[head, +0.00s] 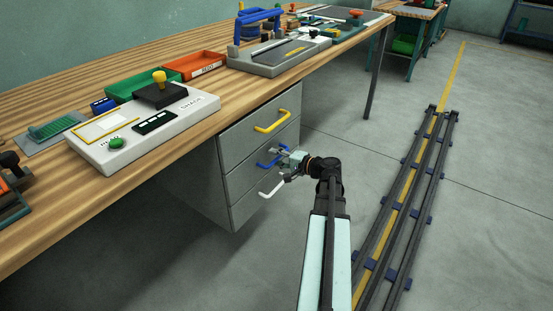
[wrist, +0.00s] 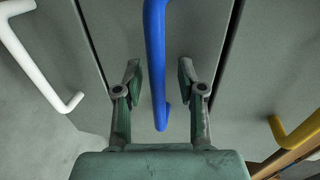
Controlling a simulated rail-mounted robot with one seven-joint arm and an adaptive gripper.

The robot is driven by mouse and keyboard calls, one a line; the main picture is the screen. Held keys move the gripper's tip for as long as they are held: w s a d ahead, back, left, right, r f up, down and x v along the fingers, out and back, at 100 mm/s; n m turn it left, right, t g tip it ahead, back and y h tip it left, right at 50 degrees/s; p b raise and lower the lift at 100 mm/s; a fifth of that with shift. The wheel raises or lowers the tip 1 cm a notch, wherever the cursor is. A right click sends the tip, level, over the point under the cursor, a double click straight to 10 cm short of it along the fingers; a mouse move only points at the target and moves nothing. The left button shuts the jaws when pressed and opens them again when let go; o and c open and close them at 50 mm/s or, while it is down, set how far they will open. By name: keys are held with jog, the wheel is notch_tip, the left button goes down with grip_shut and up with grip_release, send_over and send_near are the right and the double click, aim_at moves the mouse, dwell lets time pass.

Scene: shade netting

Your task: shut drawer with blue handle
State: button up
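The blue handle (head: 263,164) is on the middle drawer (head: 238,172) of a grey cabinet under the workbench. My gripper (head: 285,158) is at this handle and hides part of it. In the wrist view the blue handle (wrist: 155,55) runs down between the two spread fingers of my gripper (wrist: 159,75). Gaps show on both sides of the handle, so the fingers are not closed on it. The middle drawer front (wrist: 203,30) lies behind it. The drawer looks close to flush with its neighbours; I cannot tell whether it stands slightly out.
A yellow handle (head: 272,122) is on the drawer above and a white handle (head: 271,188) on the one below. The wooden bench (head: 190,148) overhangs the cabinet and carries a control box (head: 180,118) and trays. Floor rails (head: 405,200) run at right.

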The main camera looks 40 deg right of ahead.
jog(key=shift+s, duration=0.1)
jog(key=v, duration=1.1)
jog(key=shift+s, duration=0.35)
jog(key=shift+d+r, duration=0.1)
